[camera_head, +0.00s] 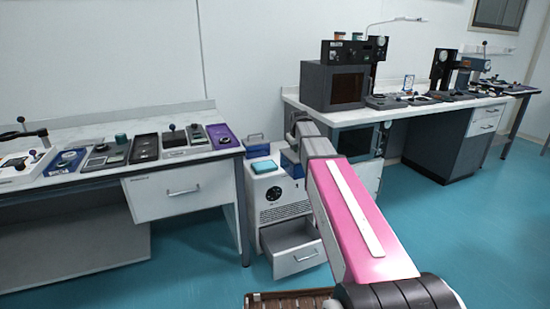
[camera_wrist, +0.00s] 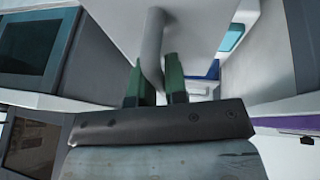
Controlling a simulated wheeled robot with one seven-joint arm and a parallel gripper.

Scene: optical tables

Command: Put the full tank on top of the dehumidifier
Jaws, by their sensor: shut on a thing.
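The dehumidifier (camera_head: 283,196) is the white floor unit with a round dark dial, between the two benches. Its lower drawer (camera_head: 293,255) is pulled open. A teal-topped block (camera_head: 264,166) sits on its top at the left. A blue piece (camera_head: 290,163) shows at the top's right, beside my arm; I cannot tell whether it belongs to the tank. In the wrist view, my gripper (camera_wrist: 157,82) is shut, its green fingers around a grey bar-like handle (camera_wrist: 152,45). I take this to be the tank's handle. The tank's body and fill cannot be made out clearly.
A white bench (camera_head: 120,170) with several instruments stands at left, its drawer (camera_head: 178,190) beside the dehumidifier. Another bench at right carries a dark oven (camera_head: 335,87). A blue box with a handle (camera_head: 255,147) stands behind the unit. The teal floor (camera_head: 450,235) is open at right.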

